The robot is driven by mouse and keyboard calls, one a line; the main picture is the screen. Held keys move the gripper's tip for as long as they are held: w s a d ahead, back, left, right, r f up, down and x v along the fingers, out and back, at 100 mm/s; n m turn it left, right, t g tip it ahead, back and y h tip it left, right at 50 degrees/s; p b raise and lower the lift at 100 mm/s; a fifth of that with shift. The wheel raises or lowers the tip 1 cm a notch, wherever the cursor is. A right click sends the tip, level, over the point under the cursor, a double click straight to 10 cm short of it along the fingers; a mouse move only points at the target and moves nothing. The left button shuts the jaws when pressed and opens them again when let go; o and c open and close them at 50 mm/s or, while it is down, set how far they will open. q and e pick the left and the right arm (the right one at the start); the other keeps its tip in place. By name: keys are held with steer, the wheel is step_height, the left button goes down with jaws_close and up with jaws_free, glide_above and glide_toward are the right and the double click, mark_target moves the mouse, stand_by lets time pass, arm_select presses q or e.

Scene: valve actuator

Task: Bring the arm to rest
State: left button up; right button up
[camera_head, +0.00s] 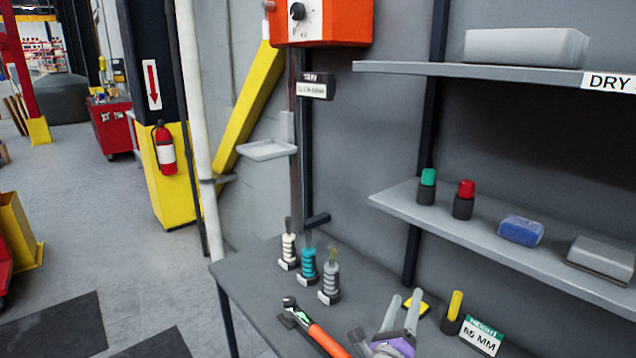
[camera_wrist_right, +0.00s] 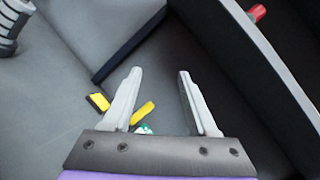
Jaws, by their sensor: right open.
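My right gripper (camera_head: 404,298) is at the lower middle of the head view, above the workbench (camera_head: 255,290). Its two pale fingers stand apart with nothing between them. The right wrist view also shows the gripper (camera_wrist_right: 160,74) open and empty, with grey surfaces beyond the fingertips. An orange box (camera_head: 345,22) with a black knob (camera_head: 297,11) is on the wall at the top of the head view, well away from the gripper. My left gripper is in neither view.
An orange-handled tool (camera_head: 326,340) lies left of the gripper, with several ringed upright pieces (camera_head: 308,266) behind it. A yellow-topped holder (camera_head: 453,308) and a height sign (camera_head: 483,337) stand to the right. A lower shelf (camera_head: 440,222) and upper shelf (camera_head: 420,69) jut from the wall.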

steer(key=s+a+f+n+g+y, duration=0.2)
steer(key=s+a+n+y, duration=0.3)
steer(key=n, duration=0.6)
steer(key=s+a+f+n+g+y, duration=0.15)
steer(key=s+n+y, duration=0.25)
steer(key=n+y, duration=0.45)
steer(key=s+d+f+n+g+h, duration=0.2)
steer(key=s+f+n+g, duration=0.2)
steer(key=s, duration=0.5)
steer(key=s+d+f+n+g+h, duration=0.2)
steer(key=s+f+n+g, duration=0.2)
steer(key=s+f+n, duration=0.4)
steer(key=shift+s+d+f, duration=0.4)
steer(key=shift+s+f, duration=0.5)
steer(key=shift+s, duration=0.1)
steer(key=shift+n+g, duration=0.25)
